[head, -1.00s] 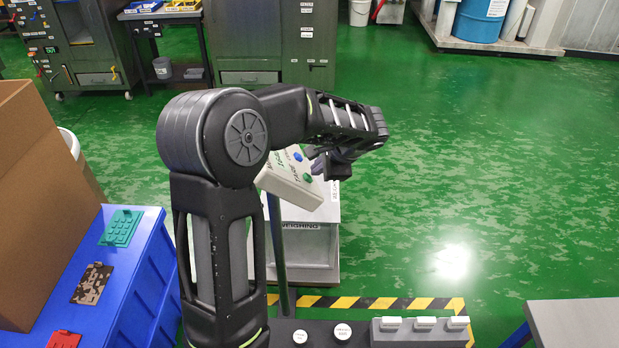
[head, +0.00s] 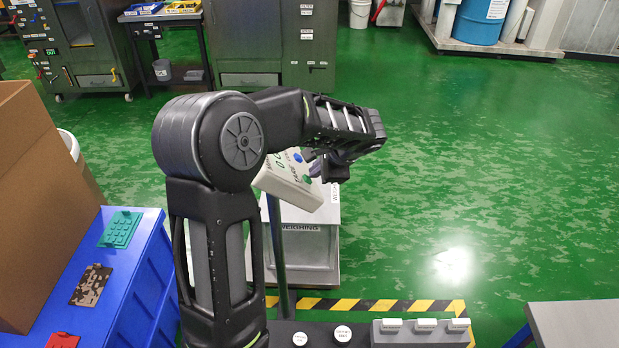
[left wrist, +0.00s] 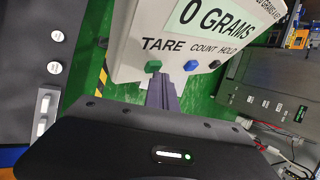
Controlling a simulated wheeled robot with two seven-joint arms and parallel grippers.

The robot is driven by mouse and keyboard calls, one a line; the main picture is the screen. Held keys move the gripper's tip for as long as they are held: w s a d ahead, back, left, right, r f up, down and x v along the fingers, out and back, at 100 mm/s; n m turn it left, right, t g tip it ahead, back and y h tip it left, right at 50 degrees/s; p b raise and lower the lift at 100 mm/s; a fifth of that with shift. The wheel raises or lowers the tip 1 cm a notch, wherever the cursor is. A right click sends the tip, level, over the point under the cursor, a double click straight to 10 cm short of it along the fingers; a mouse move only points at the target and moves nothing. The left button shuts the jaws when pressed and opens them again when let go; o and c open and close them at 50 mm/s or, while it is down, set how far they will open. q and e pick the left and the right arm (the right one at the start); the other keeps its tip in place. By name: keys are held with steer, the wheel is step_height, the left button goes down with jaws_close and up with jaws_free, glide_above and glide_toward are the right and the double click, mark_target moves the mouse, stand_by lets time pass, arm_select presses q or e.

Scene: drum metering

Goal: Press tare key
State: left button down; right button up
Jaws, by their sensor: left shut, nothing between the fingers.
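The scale's display box (head: 283,183) stands on a pole, with its key face turned toward my left gripper. In the left wrist view the display box (left wrist: 160,22) reads "0 GRAMS" above the labels TARE, COUNT and HOLD. The green tare key (left wrist: 153,66) sits under TARE; it also shows in the head view (head: 307,179). My left gripper (left wrist: 161,78) is shut and empty, its fingertips just beside the green key. I cannot tell whether they touch it. In the head view the left gripper (head: 316,169) is partly hidden by its own wrist. My right gripper is not in view.
A blue key (left wrist: 190,65) and a black key (left wrist: 214,64) sit right of the green one. The weighing stand (head: 308,243) is below the box. A blue bin (head: 150,270) and a cardboard box (head: 45,200) stand at left.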

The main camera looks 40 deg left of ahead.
arm_select(q)
steer(key=shift+r, duration=0.1)
stand_by(0.3)
steer(key=shift+w+d+r+p, duration=0.25)
steer(key=shift+w+r+p, duration=0.2)
steer(key=w+r+p, duration=0.1)
steer(key=w+d+r+p, duration=0.1)
steer(key=w+r+p, duration=0.1)
steer(key=shift+d+r, duration=0.25)
steer(key=shift+d, duration=0.15)
stand_by(1.0)
